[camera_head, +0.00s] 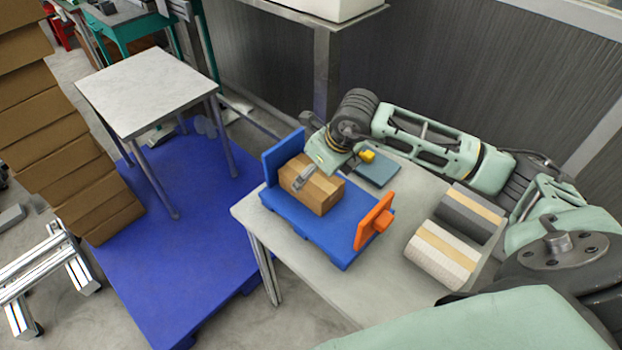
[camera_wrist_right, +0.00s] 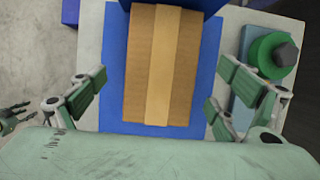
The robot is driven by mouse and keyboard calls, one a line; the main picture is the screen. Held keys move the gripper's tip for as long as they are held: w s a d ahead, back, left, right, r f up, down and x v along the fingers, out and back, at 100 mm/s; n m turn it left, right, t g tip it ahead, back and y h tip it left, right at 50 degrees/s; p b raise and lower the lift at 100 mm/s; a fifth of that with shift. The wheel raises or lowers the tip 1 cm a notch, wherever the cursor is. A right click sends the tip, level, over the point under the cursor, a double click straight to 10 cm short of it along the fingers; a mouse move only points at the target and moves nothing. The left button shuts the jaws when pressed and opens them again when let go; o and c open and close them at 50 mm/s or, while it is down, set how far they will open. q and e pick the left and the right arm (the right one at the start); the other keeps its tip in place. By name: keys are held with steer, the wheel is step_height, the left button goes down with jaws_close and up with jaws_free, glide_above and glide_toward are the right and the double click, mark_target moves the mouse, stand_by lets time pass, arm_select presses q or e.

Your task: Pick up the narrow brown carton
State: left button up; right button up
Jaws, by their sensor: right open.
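The narrow brown carton (camera_head: 322,192) lies on a blue stand (camera_head: 300,213) on the grey table, between a blue end plate and an orange one. In the right wrist view the carton (camera_wrist_right: 183,70) shows from above, with a paler strip along its length. My right gripper (camera_head: 308,172) is above the carton and partly covers it in the head view. Its fingers are spread wide in the wrist view, one on each side of the carton, with blue stand surface showing between. The gripper is empty.
The blue end plate (camera_head: 282,157) and orange end plate (camera_head: 374,221) rise close to the carton. A flat teal item (camera_head: 380,173) lies behind. Stacked cartons (camera_head: 60,130) and a white-topped table (camera_head: 147,90) are at left.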

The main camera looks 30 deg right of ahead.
steer(key=x, duration=0.3)
steer(key=shift+w+r+p, duration=0.15)
steer(key=shift+p, duration=0.2)
steer(key=shift+w+f, duration=0.2)
steer(key=shift+f, duration=0.3)
steer(key=c, duration=1.5)
arm_select(q)
steer(key=shift+w+d+r, duration=0.2)
steer(key=shift+w+r, duration=0.4)
steer(key=shift+r, duration=0.2)
arm_select(e)
steer(key=shift+r, duration=0.1)
steer(key=shift+c, duration=0.3)
arm_select(q)
steer(key=shift+f, duration=0.1)
arm_select(e)
steer(key=shift+r, duration=0.1)
